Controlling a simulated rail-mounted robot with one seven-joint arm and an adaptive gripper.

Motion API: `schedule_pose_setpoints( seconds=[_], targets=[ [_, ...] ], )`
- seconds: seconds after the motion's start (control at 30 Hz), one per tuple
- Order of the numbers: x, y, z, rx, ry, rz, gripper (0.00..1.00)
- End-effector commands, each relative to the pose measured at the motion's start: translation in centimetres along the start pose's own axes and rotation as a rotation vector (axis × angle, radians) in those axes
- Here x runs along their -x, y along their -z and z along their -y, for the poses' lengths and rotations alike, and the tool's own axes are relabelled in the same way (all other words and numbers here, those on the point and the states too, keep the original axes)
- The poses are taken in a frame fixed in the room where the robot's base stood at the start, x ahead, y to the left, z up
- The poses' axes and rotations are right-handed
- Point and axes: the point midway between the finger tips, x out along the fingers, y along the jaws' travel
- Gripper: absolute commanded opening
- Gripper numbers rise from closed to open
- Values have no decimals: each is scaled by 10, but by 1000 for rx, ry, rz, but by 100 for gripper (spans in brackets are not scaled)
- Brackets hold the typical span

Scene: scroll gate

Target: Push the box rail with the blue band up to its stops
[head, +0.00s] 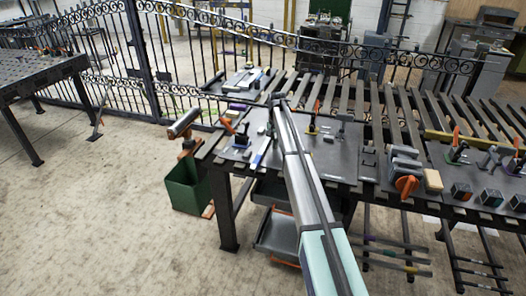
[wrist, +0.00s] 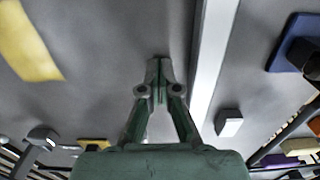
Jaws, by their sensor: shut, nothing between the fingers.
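A pale, straight rail (head: 262,152) lies on the dark table plate (head: 335,160), left of my arm in the head view. In the wrist view a pale rail (wrist: 212,60) runs lengthwise just right of my fingers. In the head view my gripper is small and partly hidden at the arm's far end.
Clamps with orange handles (head: 313,118) stand on the plate. A dark blue block (wrist: 297,42) is right of the rail in the wrist view, and a yellow strip (wrist: 28,42) is at left. A tray with bars (head: 245,82) lies behind. A green bin (head: 184,185) stands at left.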

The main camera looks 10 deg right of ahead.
Motion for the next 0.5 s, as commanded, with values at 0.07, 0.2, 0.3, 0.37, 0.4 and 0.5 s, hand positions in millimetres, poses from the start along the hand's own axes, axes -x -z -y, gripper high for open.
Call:
schedule_pose_setpoints(
  seconds=[0.07, 0.2, 0.3, 0.37, 0.4, 0.5],
  targets=[
    [0, 0, 1, 0, 0, 0, 0],
    [0, 0, 4, 1, 0, 0, 0],
    [0, 0, 8, 1, 0, 0, 0],
    [0, 0, 10, 1, 0, 0, 0],
    [0, 0, 11, 1, 0, 0, 0],
    [0, 0, 14, 1, 0, 0, 0]
  ],
)
